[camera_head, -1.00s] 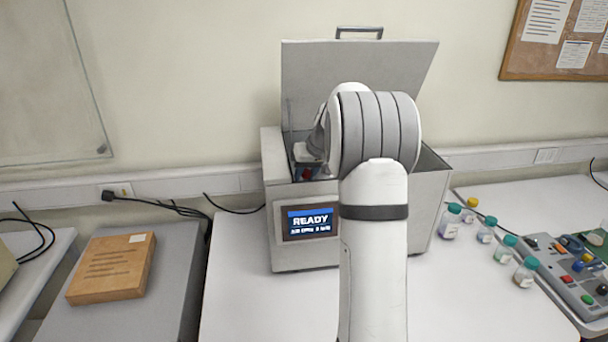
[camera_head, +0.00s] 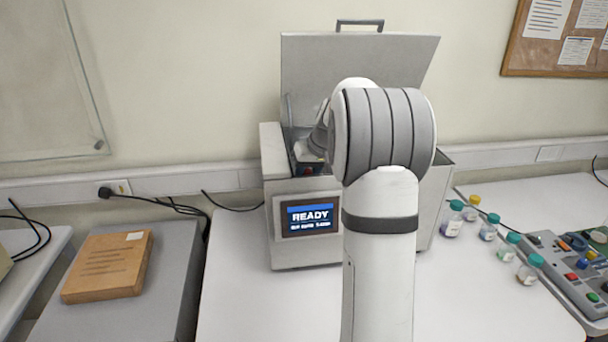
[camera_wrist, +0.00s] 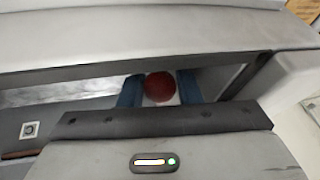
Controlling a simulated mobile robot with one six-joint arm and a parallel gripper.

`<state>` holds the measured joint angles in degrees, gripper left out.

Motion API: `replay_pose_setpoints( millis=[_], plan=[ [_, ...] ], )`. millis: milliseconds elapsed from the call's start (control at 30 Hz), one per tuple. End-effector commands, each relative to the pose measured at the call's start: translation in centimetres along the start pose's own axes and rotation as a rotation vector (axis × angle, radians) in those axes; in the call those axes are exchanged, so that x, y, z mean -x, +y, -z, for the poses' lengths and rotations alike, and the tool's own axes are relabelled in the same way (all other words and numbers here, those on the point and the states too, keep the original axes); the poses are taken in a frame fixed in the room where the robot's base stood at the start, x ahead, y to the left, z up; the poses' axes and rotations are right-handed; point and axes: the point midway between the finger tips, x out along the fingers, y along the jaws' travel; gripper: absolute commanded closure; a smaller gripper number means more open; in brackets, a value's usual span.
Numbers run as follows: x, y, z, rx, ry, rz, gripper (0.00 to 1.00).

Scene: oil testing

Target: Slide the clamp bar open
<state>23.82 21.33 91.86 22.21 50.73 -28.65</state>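A grey oil tester (camera_head: 292,250) stands on the white bench with its lid (camera_head: 300,75) raised. My arm covers much of its opening in the head view. In the wrist view, a round red knob (camera_wrist: 158,87) sits inside the opening. My gripper (camera_wrist: 160,88) has its two blue fingers down in the opening, one on each side of the knob. The fingers are close to the knob; whether they press on it is not clear. The clamp bar itself cannot be made out; my gripper body hides the area below the knob.
The tester's screen (camera_head: 309,217) reads READY. Several small capped bottles (camera_head: 452,219) stand to the right, beside a control box (camera_head: 577,262) with coloured buttons. A brown box (camera_head: 108,266) lies on a grey surface at the left. The tester's walls closely surround my gripper.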

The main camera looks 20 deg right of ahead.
Motion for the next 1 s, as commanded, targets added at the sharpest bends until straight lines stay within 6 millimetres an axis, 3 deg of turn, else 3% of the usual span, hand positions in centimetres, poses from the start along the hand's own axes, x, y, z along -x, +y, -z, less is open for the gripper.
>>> replay_pose_setpoints(
  millis=[367, 800, 1000],
  plan=[
    [0.4, 0.1, 0.1, 0.000, 0.004, -0.001, 0.64],
    [6.9, 0.0, 0.1, 0.000, 0.004, -0.001, 0.64],
    [7.8, 0.0, 0.1, 0.000, 0.002, -0.001, 0.64]
  ],
)
